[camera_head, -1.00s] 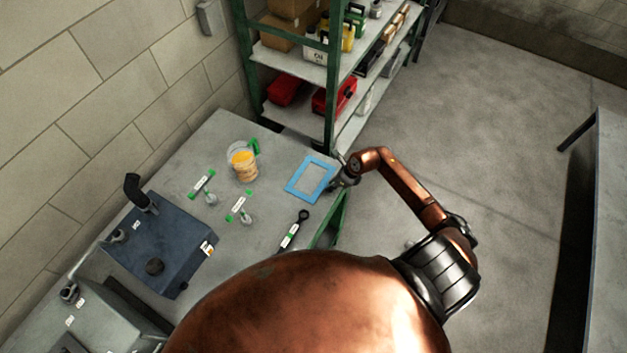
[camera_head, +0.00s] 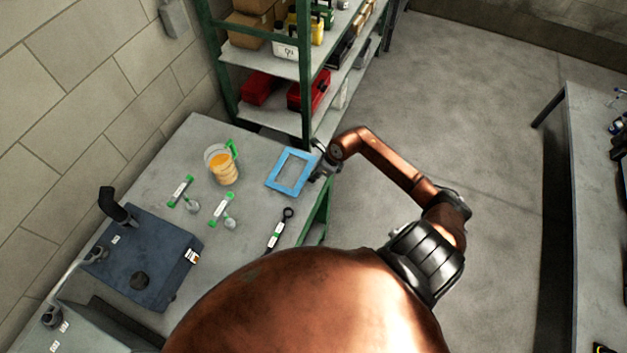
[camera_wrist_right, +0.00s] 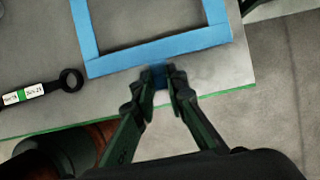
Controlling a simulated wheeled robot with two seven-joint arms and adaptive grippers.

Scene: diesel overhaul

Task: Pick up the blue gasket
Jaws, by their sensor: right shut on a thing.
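The blue gasket (camera_head: 283,188) is a flat rectangular frame at the right edge of the grey workbench in the head view. My right gripper (camera_head: 318,168) reaches it from the right side. In the right wrist view the near bar of the gasket (camera_wrist_right: 160,53) runs across the top, and my right gripper (camera_wrist_right: 160,76) is shut on a small blue part at that bar's outer edge. I cannot tell whether the gasket lies flat on the bench or is slightly raised. My left gripper is not in view.
A beaker of orange liquid (camera_head: 222,165), small green-ended parts (camera_head: 180,190) and a black ring-ended tool (camera_head: 279,230) lie near the gasket. A dark blue metal box (camera_head: 150,262) stands further left. A green-framed shelf (camera_head: 306,85) stands behind the bench. Open floor lies to the right.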

